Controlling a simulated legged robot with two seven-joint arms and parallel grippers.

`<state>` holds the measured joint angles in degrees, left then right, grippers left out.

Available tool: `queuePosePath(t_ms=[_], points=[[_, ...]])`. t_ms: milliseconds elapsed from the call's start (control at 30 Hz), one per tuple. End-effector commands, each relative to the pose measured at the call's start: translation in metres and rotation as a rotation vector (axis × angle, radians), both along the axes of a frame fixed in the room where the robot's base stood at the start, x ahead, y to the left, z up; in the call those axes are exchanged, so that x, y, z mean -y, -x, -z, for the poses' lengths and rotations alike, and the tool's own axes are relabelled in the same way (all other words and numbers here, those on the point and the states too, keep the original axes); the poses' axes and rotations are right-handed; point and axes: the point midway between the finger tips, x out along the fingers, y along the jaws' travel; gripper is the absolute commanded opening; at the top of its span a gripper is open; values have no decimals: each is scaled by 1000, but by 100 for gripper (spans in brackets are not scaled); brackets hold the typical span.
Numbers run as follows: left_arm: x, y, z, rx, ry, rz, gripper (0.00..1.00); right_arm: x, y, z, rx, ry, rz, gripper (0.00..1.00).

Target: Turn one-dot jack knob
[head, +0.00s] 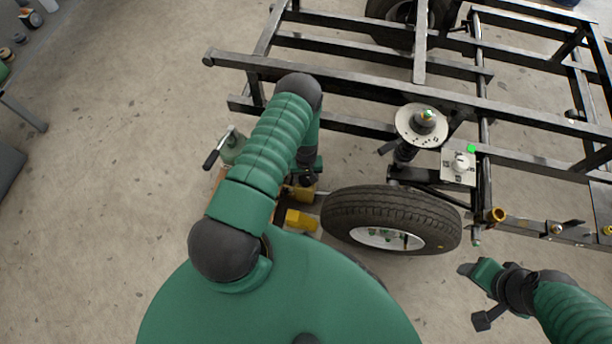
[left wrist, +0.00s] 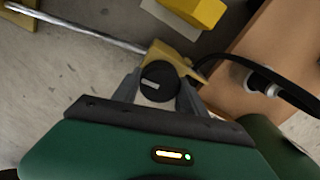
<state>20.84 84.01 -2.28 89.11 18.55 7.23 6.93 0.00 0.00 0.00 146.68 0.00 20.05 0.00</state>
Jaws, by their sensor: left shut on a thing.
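In the left wrist view, a round black knob (left wrist: 160,82) with a pale bar on its face sits on a yellow jack body (left wrist: 172,56). My left gripper (left wrist: 160,98) is shut on this knob, with a grey finger on each side of it. No dot mark can be made out. In the head view, my left arm partly covers the yellow jack (head: 301,192), beside the left of the tire; the fingers are hidden there. My right gripper (head: 470,276) is at the lower right, apart from the frame; its jaw opening is unclear.
A tire (head: 392,218) lies right of the jack, below a black metal frame (head: 345,81). A second yellow block (head: 301,221) is near my base. In the wrist view, a metal rod (left wrist: 75,27), a black cable (left wrist: 262,68) and a brown board (left wrist: 285,45) surround the knob.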

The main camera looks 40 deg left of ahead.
Motion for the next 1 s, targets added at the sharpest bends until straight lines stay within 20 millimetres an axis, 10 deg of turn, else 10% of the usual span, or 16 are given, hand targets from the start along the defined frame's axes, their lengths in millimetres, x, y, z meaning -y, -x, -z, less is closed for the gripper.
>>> queuePosePath(t_ms=[1000], points=[[-1, -2, 0, 4, -3, -962, 10, 0, 0, -10, 0, 0, 0, 61]])
